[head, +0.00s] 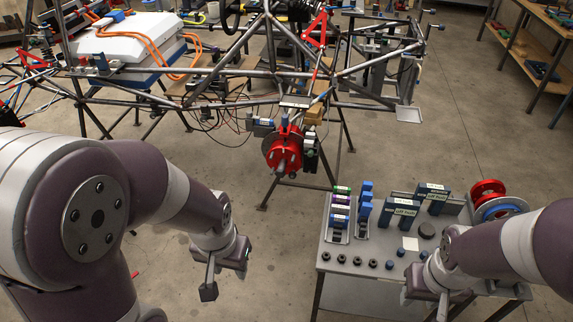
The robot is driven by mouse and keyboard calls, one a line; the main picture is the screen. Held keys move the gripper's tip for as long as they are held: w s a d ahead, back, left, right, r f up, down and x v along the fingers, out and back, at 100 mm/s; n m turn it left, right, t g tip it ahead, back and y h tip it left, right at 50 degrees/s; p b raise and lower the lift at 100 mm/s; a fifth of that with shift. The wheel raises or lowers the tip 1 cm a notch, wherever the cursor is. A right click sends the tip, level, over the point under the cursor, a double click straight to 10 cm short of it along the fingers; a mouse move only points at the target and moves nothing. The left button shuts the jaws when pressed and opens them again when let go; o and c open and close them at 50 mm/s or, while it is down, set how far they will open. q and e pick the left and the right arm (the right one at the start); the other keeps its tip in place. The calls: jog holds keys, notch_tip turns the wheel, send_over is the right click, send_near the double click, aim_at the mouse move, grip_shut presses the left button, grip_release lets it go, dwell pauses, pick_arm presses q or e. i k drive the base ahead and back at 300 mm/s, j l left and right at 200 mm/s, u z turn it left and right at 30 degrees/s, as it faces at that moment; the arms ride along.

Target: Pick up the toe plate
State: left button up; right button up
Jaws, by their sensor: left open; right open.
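I cannot tell for certain which thing is the toe plate. Dark upright plates with pale green and white labels (403,211) stand near the back of the small grey bench (338,281) at the lower right, and their print is too small to read surely. My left gripper (227,270) hangs open and empty over the floor, left of the bench and apart from it. My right gripper (424,299) is open over the bench's front right part; its arm hides some of the bench top, and its lower end runs near the picture's bottom edge.
The tube chassis (230,72) fills the back, with a red hub (284,147) facing me. The bench also holds small blue and purple blocks (341,205), several dark nuts (342,259), and red and blue rings (487,192). Floor between chassis and bench is clear.

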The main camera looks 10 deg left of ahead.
aim_at(440, 203)
jog(key=i+l, duration=0.5)
jog(key=l, duration=0.15)
jog(key=i+l, duration=0.45)
jog(key=l, duration=0.15)
